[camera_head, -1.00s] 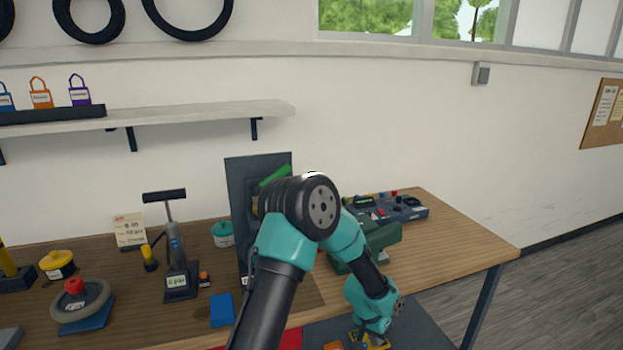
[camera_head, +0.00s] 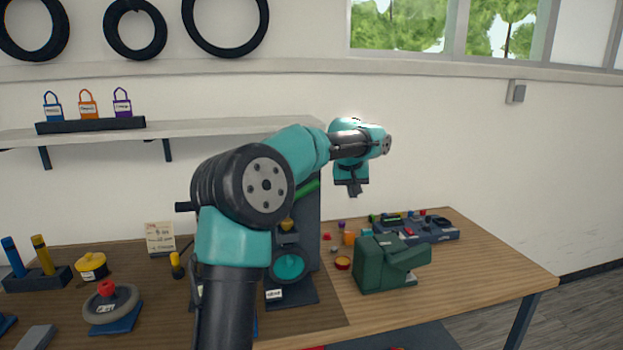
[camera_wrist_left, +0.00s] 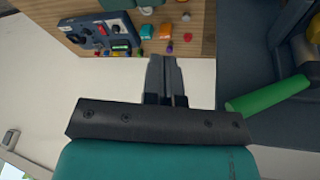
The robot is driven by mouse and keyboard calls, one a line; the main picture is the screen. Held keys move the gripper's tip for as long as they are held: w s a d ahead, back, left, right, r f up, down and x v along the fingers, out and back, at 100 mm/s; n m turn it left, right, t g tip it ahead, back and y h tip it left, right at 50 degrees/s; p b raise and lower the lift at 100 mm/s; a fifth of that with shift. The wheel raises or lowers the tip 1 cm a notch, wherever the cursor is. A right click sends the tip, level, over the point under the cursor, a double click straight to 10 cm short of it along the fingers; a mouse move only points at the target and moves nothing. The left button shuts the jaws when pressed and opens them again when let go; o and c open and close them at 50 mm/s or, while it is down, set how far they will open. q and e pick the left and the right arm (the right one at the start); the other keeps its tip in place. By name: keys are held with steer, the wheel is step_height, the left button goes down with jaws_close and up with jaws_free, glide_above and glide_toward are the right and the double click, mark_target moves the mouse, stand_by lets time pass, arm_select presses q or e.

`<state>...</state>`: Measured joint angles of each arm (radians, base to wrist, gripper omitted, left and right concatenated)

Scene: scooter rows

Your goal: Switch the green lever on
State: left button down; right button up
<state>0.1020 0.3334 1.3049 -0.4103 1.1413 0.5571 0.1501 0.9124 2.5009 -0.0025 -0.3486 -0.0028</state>
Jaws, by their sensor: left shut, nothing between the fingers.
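The green lever (camera_head: 308,187) is a bright green bar on an upright dark panel (camera_head: 308,228) on the bench. My arm hides part of the lever and panel in the head view. The lever also shows at the right in the left wrist view (camera_wrist_left: 268,95), sticking out at a slant from the dark panel. My left gripper (camera_head: 354,193) is raised to the right of the lever, apart from it. Its fingers (camera_wrist_left: 161,60) are shut and hold nothing. My right gripper is in neither view.
A dark green machine (camera_head: 380,268) stands right of the panel. A grey control box (camera_head: 425,232) and several small coloured parts lie behind it. A shelf (camera_head: 220,134) runs along the wall at left. The bench's right front is clear.

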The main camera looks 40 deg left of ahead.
arm_select(q)
steer(key=s+a+r+n+y, duration=0.1)
steer(key=s+a+r+n, duration=0.1)
steer(key=s+a+r, duration=0.3)
steer(key=s+a+r+n, duration=0.3)
steer(key=s+a+r, duration=0.2)
steer(key=r, duration=0.5)
steer(key=shift+s+a+y, duration=0.25)
steer(key=shift+s+y, duration=0.15)
steer(key=shift+s, duration=0.35)
glide_toward(308, 185)
steer(key=shift+x, duration=3.45)
steer(key=shift+a, duration=0.1)
